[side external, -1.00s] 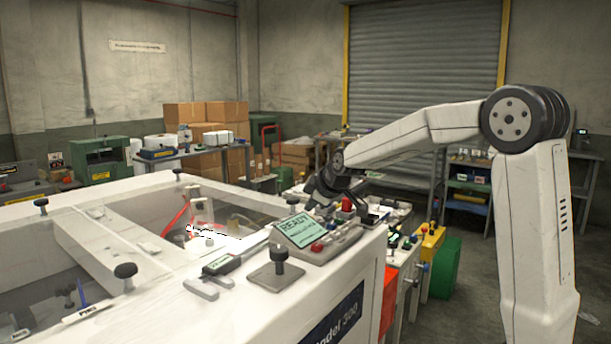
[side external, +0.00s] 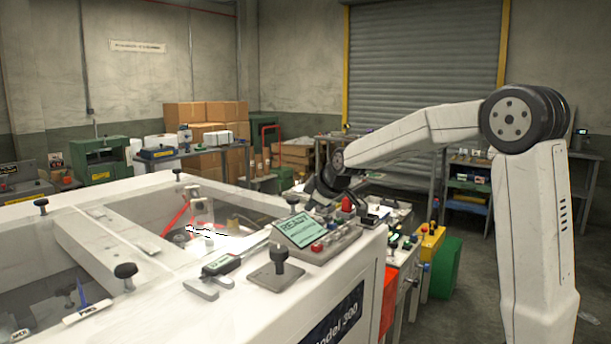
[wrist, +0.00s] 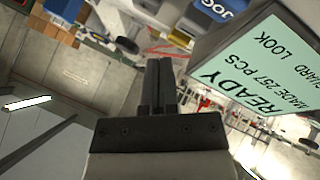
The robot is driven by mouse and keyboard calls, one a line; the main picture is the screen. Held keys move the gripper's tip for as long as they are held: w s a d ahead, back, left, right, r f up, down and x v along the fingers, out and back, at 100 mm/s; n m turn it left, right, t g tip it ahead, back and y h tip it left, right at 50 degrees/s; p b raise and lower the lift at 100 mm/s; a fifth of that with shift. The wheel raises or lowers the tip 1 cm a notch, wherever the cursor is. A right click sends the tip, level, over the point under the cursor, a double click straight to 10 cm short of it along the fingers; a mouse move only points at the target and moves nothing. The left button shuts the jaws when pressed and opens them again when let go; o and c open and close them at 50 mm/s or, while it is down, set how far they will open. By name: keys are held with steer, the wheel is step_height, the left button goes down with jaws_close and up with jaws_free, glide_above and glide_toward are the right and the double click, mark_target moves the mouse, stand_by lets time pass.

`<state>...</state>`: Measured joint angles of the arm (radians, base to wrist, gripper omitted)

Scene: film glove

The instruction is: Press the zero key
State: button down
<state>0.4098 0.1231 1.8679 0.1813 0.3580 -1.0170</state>
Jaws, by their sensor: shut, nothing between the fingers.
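The control panel (side external: 329,249) sits on the right corner of the white machine, with a tilted green display (side external: 296,230) reading READY and a red button (side external: 317,247). In the wrist view the display (wrist: 262,72) fills the upper right and reads READY, MADE 257 PCS. A blue key (wrist: 214,9) marked JOG and a yellow key (wrist: 181,38) show above it, partly cut off. I cannot make out a key marked zero. My gripper (wrist: 158,62) is shut and empty, its fingertips left of the display's case. In the side view its fingers are hard to make out, behind the panel.
A red lamp-like knob (side external: 346,204) stands behind the panel. A small handheld meter (side external: 221,264) and a black knob on a plate (side external: 279,258) are in front of it. The machine's white frame (side external: 120,235) surrounds open wells. A yellow box (side external: 432,242) stands to the right.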

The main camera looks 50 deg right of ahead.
steer(key=shift+f, duration=0.9)
stand_by(1.4)
steer(key=shift+r, duration=0.85)
steer(key=shift+r, duration=0.1)
steer(key=shift+r, duration=2.45)
